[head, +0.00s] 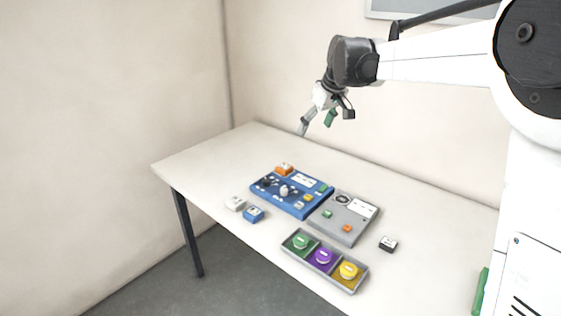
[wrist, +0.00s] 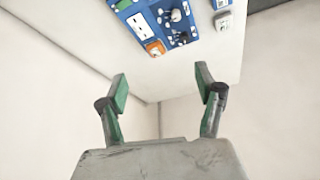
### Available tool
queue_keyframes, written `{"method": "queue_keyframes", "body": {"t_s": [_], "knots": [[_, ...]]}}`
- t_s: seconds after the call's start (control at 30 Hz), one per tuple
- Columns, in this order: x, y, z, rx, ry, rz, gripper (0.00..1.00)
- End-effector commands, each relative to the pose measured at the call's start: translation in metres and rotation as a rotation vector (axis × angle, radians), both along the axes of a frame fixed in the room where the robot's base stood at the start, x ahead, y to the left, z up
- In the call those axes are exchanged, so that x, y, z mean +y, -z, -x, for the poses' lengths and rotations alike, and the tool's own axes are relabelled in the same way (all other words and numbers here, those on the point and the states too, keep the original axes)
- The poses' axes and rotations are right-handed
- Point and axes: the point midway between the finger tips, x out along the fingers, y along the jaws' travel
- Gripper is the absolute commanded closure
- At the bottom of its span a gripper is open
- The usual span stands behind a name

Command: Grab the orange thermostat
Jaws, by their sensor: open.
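The orange thermostat (head: 284,169) is a small orange block at the far left corner of the blue panel (head: 272,196). In the wrist view the thermostat (wrist: 155,48) shows above the space between my fingers, beside a white label on the panel. My gripper (head: 318,122) is open and empty, in the air well above the table and apart from the thermostat. In the wrist view both green-padded fingers of my gripper (wrist: 162,82) are spread wide.
A grey panel (head: 337,228) lies right of the blue one. A grey tray (head: 357,286) holds green, purple and yellow round pieces. A white block (head: 235,203), a blue block (head: 254,214) and a dark-and-white block (head: 388,243) lie loose. The table's far left (head: 215,156) is clear.

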Motion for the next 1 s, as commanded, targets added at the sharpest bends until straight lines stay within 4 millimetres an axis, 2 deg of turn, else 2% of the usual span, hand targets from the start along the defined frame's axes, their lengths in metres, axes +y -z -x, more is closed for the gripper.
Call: {"method": "queue_keyframes", "body": {"t_s": [0.03, 0.1, 0.27, 0.5, 0.7, 1.0], "knots": [[0.002, 0.008, -0.017, 0.004, -0.019, 0.001, 0.33], [0.006, 0.017, -0.037, 0.01, -0.047, 0.001, 0.33], [0.014, 0.044, -0.08, 0.023, -0.111, 0.003, 0.33], [0.025, 0.095, -0.136, 0.04, -0.208, 0.001, 0.33], [0.033, 0.132, -0.166, 0.049, -0.273, -0.002, 0.33], [0.039, 0.158, -0.18, 0.054, -0.302, -0.002, 0.33]]}}
